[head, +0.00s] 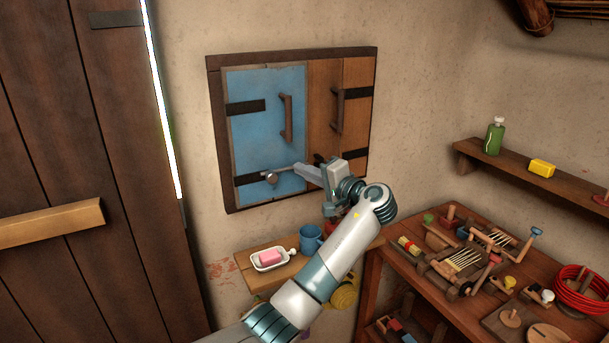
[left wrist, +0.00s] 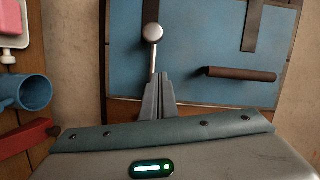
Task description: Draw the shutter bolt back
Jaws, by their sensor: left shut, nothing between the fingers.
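The wall shutter has a blue left leaf (head: 258,125) and a brown wooden right leaf (head: 355,120), both looking closed. The bolt shows as a round metal knob (head: 271,179) on a thin rod low on the blue leaf. The knob (left wrist: 152,32) and rod also show in the left wrist view. My left gripper (head: 298,169) is shut and empty, its tips at or beside the rod, to the right of the knob. I cannot tell whether they touch it. The gripper hides the rod's other end. My right gripper is not in view.
A small shelf (head: 240,258) below the shutter holds a soap dish (head: 270,259) and a blue mug (head: 311,239), close under my left arm. A cluttered workbench (head: 480,235) stands at the right. A dark door (head: 90,160) with a wooden bar is at the left.

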